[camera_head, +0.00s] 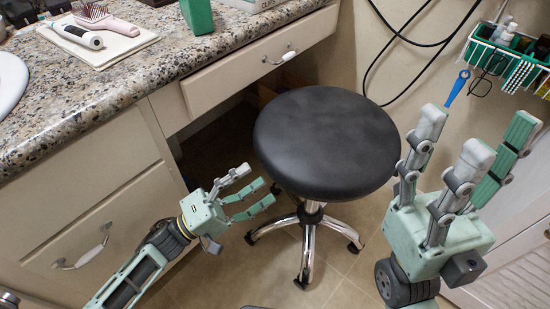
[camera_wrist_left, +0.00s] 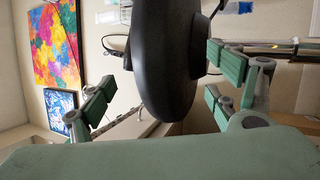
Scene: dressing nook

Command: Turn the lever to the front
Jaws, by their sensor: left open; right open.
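The black round stool seat (camera_head: 326,142) stands in the middle of the head view on a chrome column with several legs. It fills the middle of the left wrist view (camera_wrist_left: 165,60). I cannot clearly make out a lever; a small dark piece (camera_head: 276,188) under the seat's left edge may be its end. My left gripper (camera_head: 257,186) is open and empty, low at the seat's left side, with its fingers pointing toward the column. Its green fingers show on both sides of the seat in the left wrist view. My right gripper (camera_head: 478,135) is open and empty, raised right of the stool.
A granite counter (camera_head: 125,65) with drawers is at the left; one drawer (camera_head: 262,65) juts out behind the stool. A green wire basket (camera_head: 508,62) and a blue-handled tool (camera_head: 457,88) hang on the right wall. A white louvered door (camera_head: 515,265) is at lower right. Tiled floor is clear around the legs.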

